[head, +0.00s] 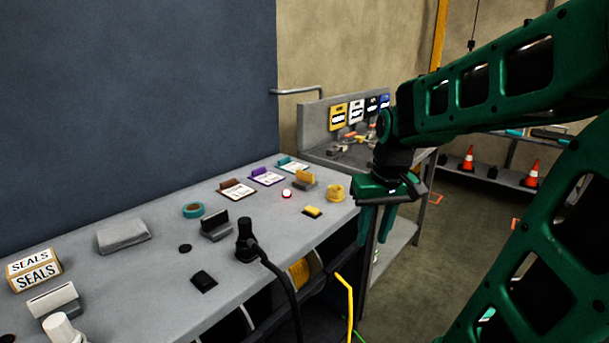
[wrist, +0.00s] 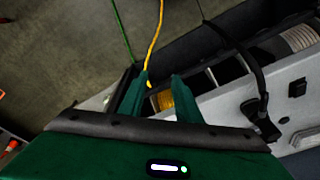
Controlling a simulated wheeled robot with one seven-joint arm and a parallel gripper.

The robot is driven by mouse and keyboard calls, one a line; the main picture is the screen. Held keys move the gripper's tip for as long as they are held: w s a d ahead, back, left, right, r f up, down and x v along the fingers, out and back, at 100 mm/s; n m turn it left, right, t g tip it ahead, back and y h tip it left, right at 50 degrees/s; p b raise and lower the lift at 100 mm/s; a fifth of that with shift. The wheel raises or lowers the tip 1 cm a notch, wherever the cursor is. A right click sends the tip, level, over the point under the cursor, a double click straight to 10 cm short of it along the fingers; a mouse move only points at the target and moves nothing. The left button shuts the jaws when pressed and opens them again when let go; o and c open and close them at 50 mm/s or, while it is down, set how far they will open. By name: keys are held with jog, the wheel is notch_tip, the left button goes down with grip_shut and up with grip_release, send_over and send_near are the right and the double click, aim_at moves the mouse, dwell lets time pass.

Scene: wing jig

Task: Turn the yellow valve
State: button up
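I cannot pick out a yellow valve for certain. A yellow round piece (head: 335,193) stands near the right end of the grey bench in the head view; it may be the valve or a roll. My gripper (head: 374,235) hangs just right of the bench edge, fingers down, to the right of and lower than that piece. In the wrist view my gripper (wrist: 160,82) has a clear gap between its fingers and holds nothing. A yellow spool-like thing (wrist: 166,99) shows beyond the gap, below the bench; it also shows in the head view (head: 299,272).
The grey bench (head: 150,275) carries a black post with a cable (head: 246,240), teal tape (head: 193,210), a seals box (head: 34,270) and cards. A yellow hose (head: 346,300) hangs in front. Another workbench (head: 320,150) stands behind. Floor at right is open; orange cones (head: 532,174) stand on a shelf.

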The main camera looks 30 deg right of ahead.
jog(key=w+d+r+n+t, duration=0.1)
jog(key=w+d+n, duration=0.15)
jog(key=w, duration=0.75)
jog(key=w+d+r+n+t, duration=0.1)
jog(key=w+d+t, duration=0.15)
jog(key=w, duration=0.75)
jog(key=n+t+y, duration=0.3)
jog(key=n, duration=0.2)
send_near(305, 172)
jog(key=shift+m, duration=0.25)
jog(key=x, duration=1)
jog(key=shift+w+d+f, duration=0.15)
jog(key=shift+w, duration=0.3)
grip_shut()
jog(key=shift+d, duration=0.3)
jog(key=shift+a, duration=0.1)
